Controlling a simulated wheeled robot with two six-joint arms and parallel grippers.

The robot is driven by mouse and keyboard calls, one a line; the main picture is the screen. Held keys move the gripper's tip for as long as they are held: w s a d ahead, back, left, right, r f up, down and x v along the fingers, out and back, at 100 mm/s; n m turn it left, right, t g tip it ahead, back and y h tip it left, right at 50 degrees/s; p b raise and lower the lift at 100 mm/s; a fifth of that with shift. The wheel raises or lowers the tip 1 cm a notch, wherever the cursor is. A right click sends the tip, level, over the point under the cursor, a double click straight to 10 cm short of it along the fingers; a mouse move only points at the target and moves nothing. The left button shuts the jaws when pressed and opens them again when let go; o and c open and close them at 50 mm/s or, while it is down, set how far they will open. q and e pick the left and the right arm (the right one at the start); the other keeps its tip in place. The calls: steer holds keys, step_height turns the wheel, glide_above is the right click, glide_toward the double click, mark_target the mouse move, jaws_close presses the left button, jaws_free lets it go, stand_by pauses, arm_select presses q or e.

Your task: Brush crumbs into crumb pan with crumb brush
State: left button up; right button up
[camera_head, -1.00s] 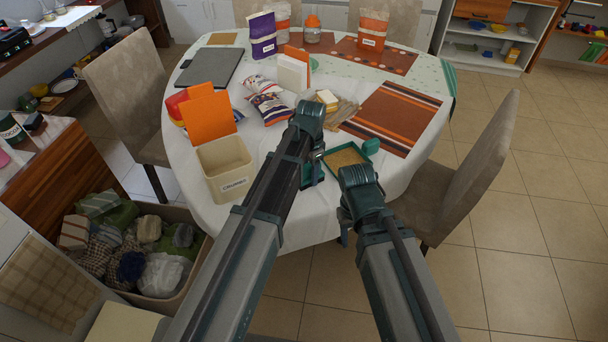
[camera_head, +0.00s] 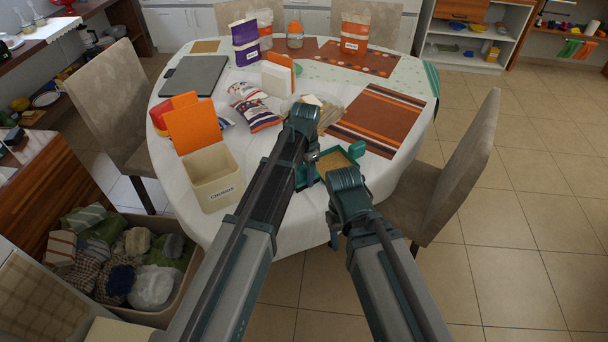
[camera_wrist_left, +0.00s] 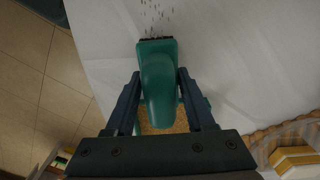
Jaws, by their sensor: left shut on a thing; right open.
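The teal crumb brush (camera_wrist_left: 157,62) is held in my left gripper (camera_wrist_left: 157,85), shut on it. Its dark bristles face the dark crumbs (camera_wrist_left: 157,15), scattered on the white cloth just beyond them. In the head view the left gripper (camera_head: 308,172) points down over the table, and the crumbs cannot be made out. The green crumb pan (camera_head: 335,160), with a tan inside, lies on the table just right of the left gripper. A tan patch of it shows under the brush in the left wrist view (camera_wrist_left: 152,126). My right gripper (camera_head: 335,232) is open, near the table's front edge.
Snack bags (camera_head: 258,115), a white-and-orange holder (camera_head: 278,76) and a striped mat (camera_head: 380,118) lie beyond. Chairs (camera_head: 462,165) flank the round table (camera_head: 250,215). The front cloth is clear.

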mark_target(305, 166)
arm_select(q)
steer(key=shift+r+p, duration=2.7)
steer(key=shift+r, duration=0.15)
step_height(305, 166, up, 3)
steer(key=p, duration=0.3)
steer(key=shift+r, duration=0.1)
steer(key=shift+s+a, duration=0.1)
